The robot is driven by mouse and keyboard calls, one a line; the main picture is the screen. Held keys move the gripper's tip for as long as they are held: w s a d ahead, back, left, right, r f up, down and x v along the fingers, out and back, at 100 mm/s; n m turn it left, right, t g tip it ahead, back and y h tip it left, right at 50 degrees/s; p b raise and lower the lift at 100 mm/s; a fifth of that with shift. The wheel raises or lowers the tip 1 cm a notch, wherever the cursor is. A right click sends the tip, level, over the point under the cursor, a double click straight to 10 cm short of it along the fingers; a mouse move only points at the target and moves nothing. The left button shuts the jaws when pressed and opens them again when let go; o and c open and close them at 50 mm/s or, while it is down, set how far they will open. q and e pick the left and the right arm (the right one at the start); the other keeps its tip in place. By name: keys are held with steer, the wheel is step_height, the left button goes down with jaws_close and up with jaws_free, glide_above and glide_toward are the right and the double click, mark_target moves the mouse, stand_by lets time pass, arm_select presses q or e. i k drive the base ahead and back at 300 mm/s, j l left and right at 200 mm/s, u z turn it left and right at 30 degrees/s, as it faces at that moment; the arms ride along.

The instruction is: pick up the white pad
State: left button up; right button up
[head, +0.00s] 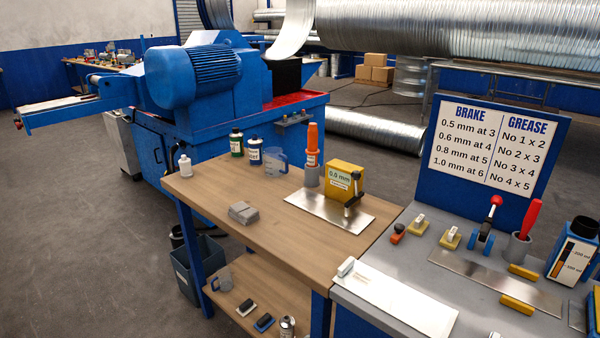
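A small block-shaped pad with a dark top and a pale, whitish bottom layer (246,307) lies on the lower wooden shelf of the workbench. It is the thing that best fits the white pad, though it is small in view. A similar pad with a dark top and a blue bottom layer (265,322) lies just to its right and nearer. Neither of my grippers is in view.
On the shelf, a clear jug (223,280) stands behind the pads and a can (287,326) to their right. The wooden bench top (275,235) overhangs the shelf. A grey bin (198,268) stands left of the shelf. A grey bench (385,262) adjoins at right.

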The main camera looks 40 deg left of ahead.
mark_target(246, 306)
steer(key=u, duration=1.7)
